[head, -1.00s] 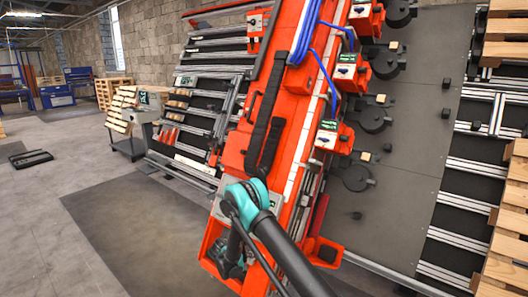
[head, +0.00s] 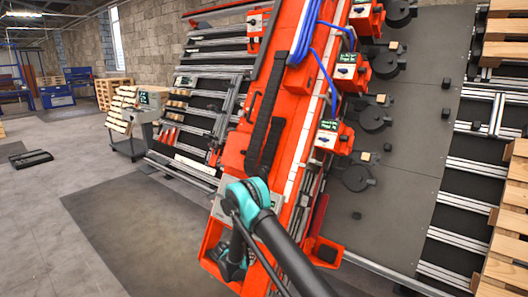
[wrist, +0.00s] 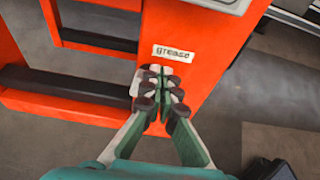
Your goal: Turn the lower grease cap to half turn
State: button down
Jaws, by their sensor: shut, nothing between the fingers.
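My gripper (wrist: 158,88) is shut and empty in the wrist view. Its fingertips are together in front of an orange panel (wrist: 205,30), just below a white label reading "grease" (wrist: 173,52). I cannot tell whether the fingertips touch anything. In the head view my arm reaches down to the bottom end of the orange gantry (head: 285,115), and the fingers are hidden there.
A dark bar (wrist: 70,90) crosses an opening in the orange frame left of my gripper. Orange boxes with dark knobs (head: 328,136) line the gantry's right side. A grey panel with dark round parts (head: 410,150) and pallets (head: 508,240) stand at right. Open floor (head: 60,240) lies left.

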jog(key=shift+d+r, duration=0.2)
jog(key=shift+r, duration=0.15)
jog(key=v, duration=0.3)
jog(key=f+v, duration=0.1)
jog(key=v, duration=0.1)
jog(key=shift+s+a+r, duration=0.25)
jog(key=shift+s+a, duration=0.2)
jog(key=shift+s, duration=0.1)
jog(key=shift+a, duration=0.15)
jog(key=shift+w+d+f, duration=0.15)
jog(key=shift+w+f, duration=0.3)
jog(key=shift+w, duration=0.6)
jog(key=shift+w+d+f, duration=0.1)
jog(key=shift+w+f, duration=0.4)
jog(key=shift+w, duration=0.55)
jog(key=shift+w+d+f, duration=0.15)
jog(key=shift+w+f, duration=0.3)
jog(key=shift+w, duration=0.6)
